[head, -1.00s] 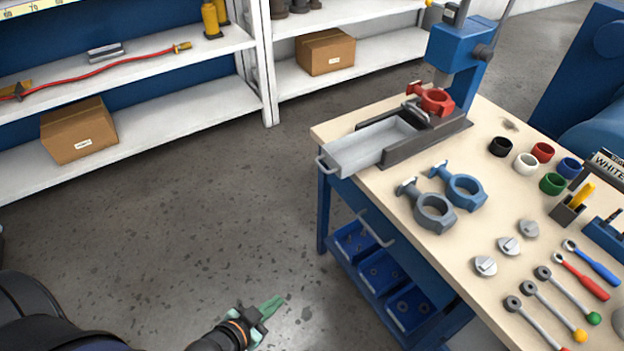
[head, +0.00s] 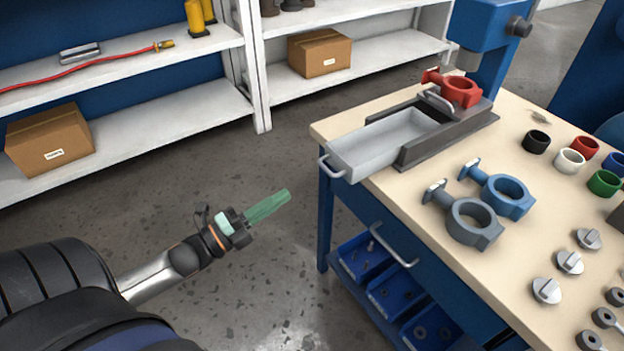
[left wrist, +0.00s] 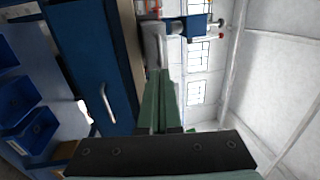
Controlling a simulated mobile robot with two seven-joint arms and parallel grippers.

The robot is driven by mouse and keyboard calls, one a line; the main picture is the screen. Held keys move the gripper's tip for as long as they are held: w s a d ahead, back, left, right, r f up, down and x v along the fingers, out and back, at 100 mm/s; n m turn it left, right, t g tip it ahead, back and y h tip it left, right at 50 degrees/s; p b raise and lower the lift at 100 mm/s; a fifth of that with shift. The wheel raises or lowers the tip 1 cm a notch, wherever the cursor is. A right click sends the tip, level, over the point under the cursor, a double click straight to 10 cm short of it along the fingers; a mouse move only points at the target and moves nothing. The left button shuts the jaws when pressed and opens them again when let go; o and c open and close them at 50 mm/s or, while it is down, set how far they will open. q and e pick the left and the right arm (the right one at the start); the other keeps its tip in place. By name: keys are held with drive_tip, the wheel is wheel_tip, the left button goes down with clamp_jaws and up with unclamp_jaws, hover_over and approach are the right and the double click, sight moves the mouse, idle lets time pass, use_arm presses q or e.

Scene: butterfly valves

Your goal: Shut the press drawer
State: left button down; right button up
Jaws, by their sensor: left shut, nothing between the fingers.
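The press drawer (head: 388,142) is a light grey tray pulled out to the left from the dark base (head: 450,134) of the blue press (head: 486,40). Its front, with a pale handle (head: 331,167), overhangs the left edge of the workbench. It looks empty. My left gripper (head: 286,196), with green fingers, is shut and empty over the floor, left of the drawer handle and apart from it. Its fingers also show in the left wrist view (left wrist: 160,100), pointing past the bench side. My right gripper is not in view.
A red valve body (head: 460,92) sits on the press base. A blue valve body (head: 508,198) and a grey one (head: 473,222) lie on the workbench (head: 400,195) near the drawer. A bench handle (head: 393,245) sticks out below the top. Floor left of the bench is clear.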

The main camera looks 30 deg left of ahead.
use_arm(q)
drive_tip(key=x, duration=0.8)
drive_tip(key=shift+w+b, duration=0.35)
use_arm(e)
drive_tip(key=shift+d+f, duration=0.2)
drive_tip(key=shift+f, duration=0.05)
use_arm(q)
drive_tip(key=shift+d, duration=0.15)
